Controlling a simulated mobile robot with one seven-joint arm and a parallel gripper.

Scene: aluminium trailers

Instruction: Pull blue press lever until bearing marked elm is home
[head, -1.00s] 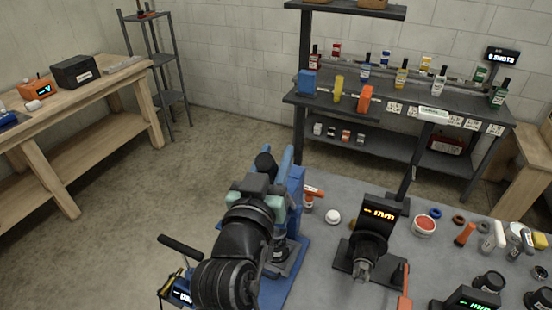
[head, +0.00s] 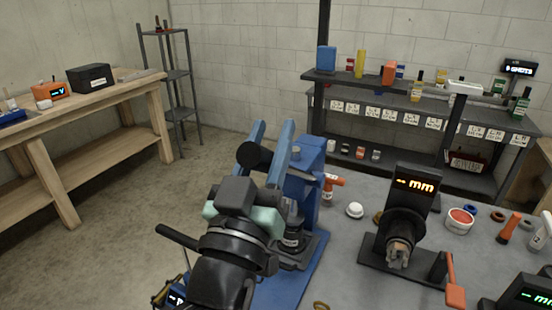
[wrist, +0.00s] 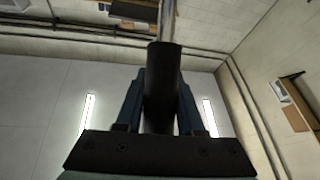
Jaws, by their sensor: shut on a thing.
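The blue press (head: 308,190) stands on a blue base plate at the near left of the grey table. My gripper (head: 270,150) is beside the press's upper part, its two blue fingers pointing up and away. It is shut on the black grip of the press lever (head: 252,155). In the wrist view the black lever grip (wrist: 162,90) lies between the fingers, with a metal rod running beyond it. A dark fixture with a pale ring (head: 291,240) sits low in the press, partly hidden by my arm. No elm marking is legible, and I cannot tell how deep the bearing sits.
A black gauge stand (head: 400,235) reading "-- mm" stands right of the press, with a red-handled lever. Dark shelving (head: 400,105) stands behind.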

